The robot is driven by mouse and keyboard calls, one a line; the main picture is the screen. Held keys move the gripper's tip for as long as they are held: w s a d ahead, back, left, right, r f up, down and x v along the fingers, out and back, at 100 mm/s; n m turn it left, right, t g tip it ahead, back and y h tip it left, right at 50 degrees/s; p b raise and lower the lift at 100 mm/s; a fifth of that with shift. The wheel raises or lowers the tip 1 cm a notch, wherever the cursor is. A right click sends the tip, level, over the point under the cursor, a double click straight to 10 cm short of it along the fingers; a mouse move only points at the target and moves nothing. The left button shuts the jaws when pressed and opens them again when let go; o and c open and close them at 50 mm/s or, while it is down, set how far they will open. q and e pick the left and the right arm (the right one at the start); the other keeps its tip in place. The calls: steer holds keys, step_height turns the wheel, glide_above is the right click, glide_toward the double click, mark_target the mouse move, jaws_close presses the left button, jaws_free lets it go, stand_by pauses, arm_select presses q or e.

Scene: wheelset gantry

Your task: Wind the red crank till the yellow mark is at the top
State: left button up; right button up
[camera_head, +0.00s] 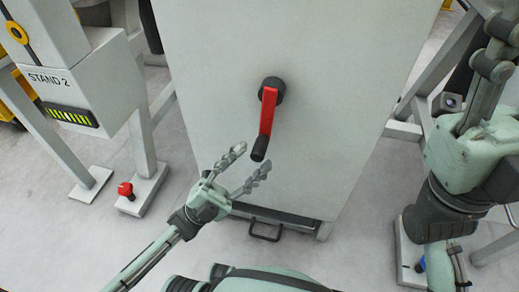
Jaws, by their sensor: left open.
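The red crank (267,115) is on the front of a large pale grey cabinet (330,90). Its black hub is at the top, and its red arm hangs down, slightly left, to a black grip (260,149). My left gripper (252,160) is open, its two fingers apart just below and left of the grip. I cannot tell whether a finger touches it. My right gripper (490,65) is at the right, partly cut off, with its finger state unclear. A yellow ring (15,31) shows on the STAND 2 unit; I cannot tell whether it is the yellow mark.
The STAND 2 box (85,80) at left carries a lit yellow-green bar display (70,116). A red button (125,190) stands on a foot below it. A dark handle (265,232) is at the cabinet's bottom. Grey frame legs stand on both sides.

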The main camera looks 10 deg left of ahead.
arm_select(q)
steer(key=v, duration=0.8)
steer(key=shift+s+a, duration=0.1)
